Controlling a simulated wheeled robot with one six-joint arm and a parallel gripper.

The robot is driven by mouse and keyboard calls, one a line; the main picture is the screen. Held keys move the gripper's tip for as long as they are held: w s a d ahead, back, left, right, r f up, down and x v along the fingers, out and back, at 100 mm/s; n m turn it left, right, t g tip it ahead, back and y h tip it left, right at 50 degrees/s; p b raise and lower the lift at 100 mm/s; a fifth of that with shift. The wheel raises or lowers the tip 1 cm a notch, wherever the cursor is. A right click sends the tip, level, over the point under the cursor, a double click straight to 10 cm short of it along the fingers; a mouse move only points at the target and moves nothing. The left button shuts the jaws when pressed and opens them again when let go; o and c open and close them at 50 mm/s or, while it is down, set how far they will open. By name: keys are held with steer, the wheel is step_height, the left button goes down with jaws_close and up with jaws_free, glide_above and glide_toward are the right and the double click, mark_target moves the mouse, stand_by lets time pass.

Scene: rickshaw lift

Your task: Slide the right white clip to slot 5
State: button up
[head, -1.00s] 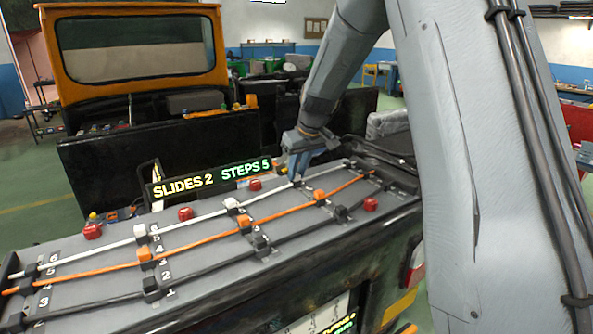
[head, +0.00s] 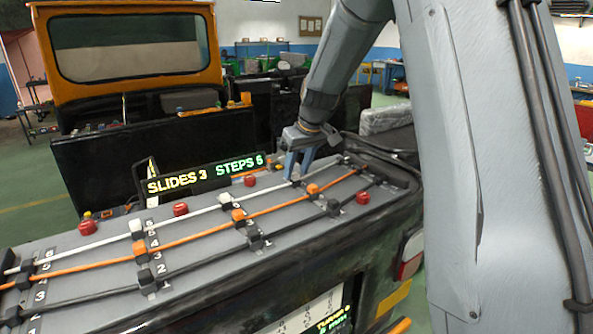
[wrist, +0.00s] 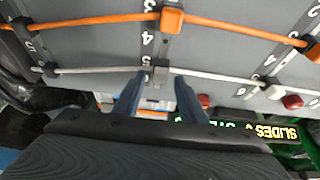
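The right white clip (wrist: 161,72) sits on the white rod (wrist: 95,70) and shows between my fingers in the wrist view. It looks greyish there, beside the numeral 5. My gripper (wrist: 160,76) is open with one finger on each side of the clip and visible gaps. In the head view my gripper (head: 298,177) points down over the far end of the white rod and hides most of that clip. The middle white clip (head: 225,200) and the left white clip (head: 137,229) sit further left on the same rod.
Orange clips, including the right one (head: 313,189), sit on the parallel orange rod (head: 190,235); a black rod lies nearer. Red knobs (head: 180,209) line the back edge. The lit sign (head: 205,177) behind reads "SLIDES 3 STEPS 6".

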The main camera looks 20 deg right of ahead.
steer(key=b+v, duration=0.1)
steer(key=v, duration=0.6)
stand_by(0.3)
